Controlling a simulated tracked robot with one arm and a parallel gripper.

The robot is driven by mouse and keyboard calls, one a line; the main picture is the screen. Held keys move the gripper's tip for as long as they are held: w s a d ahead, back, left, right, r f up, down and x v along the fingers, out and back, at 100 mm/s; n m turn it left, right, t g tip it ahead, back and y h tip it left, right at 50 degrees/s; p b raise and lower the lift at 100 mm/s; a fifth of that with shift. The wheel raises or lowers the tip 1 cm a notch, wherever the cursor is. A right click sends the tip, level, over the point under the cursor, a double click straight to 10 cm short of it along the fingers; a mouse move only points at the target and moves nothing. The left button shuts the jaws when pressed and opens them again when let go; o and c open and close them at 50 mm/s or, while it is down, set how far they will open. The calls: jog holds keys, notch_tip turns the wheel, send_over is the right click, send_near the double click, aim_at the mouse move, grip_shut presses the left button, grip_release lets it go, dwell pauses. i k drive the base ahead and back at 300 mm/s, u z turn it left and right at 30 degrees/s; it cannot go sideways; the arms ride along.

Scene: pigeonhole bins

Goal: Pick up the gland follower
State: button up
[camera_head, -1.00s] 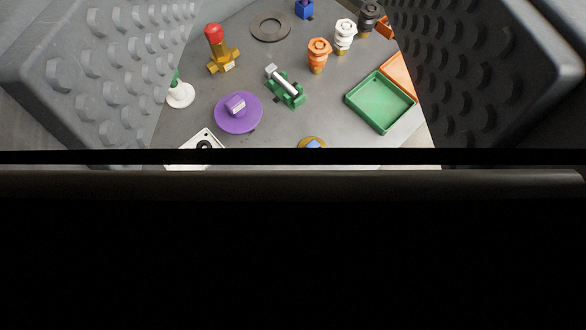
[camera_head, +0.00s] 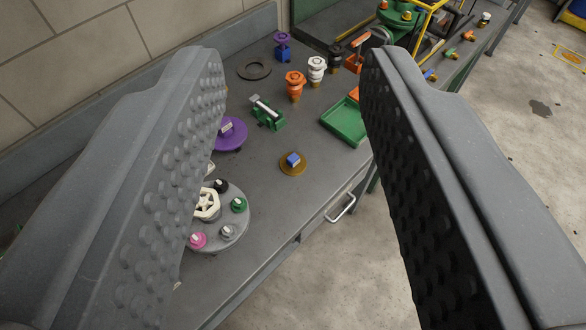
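My gripper (camera_head: 293,75) is open and empty, its two grey studded fingers spread wide at the left and right of the view. No part carries a readable name, so I cannot tell for certain which is the gland follower. Between the fingers, on the grey bench, lie a brass-coloured disc (camera_head: 292,169) with a blue block on top, a green part (camera_head: 267,115) with a silver cylinder, and a flat dark ring (camera_head: 254,68). A purple disc (camera_head: 230,136) with a pale block is partly hidden by the left finger. The fingers appear apart from all these parts.
Orange (camera_head: 295,85) and white (camera_head: 317,69) fittings and a blue-and-purple part (camera_head: 282,46) stand farther back. A green tray (camera_head: 345,123) lies by the right finger. A round grey plate (camera_head: 228,238) holds several coloured knobs. A drawer handle (camera_head: 341,208) sticks out at the bench front.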

aim_at(292, 164)
jog(key=z, duration=0.05)
jog(key=i, duration=0.9)
jog(key=u, duration=0.05)
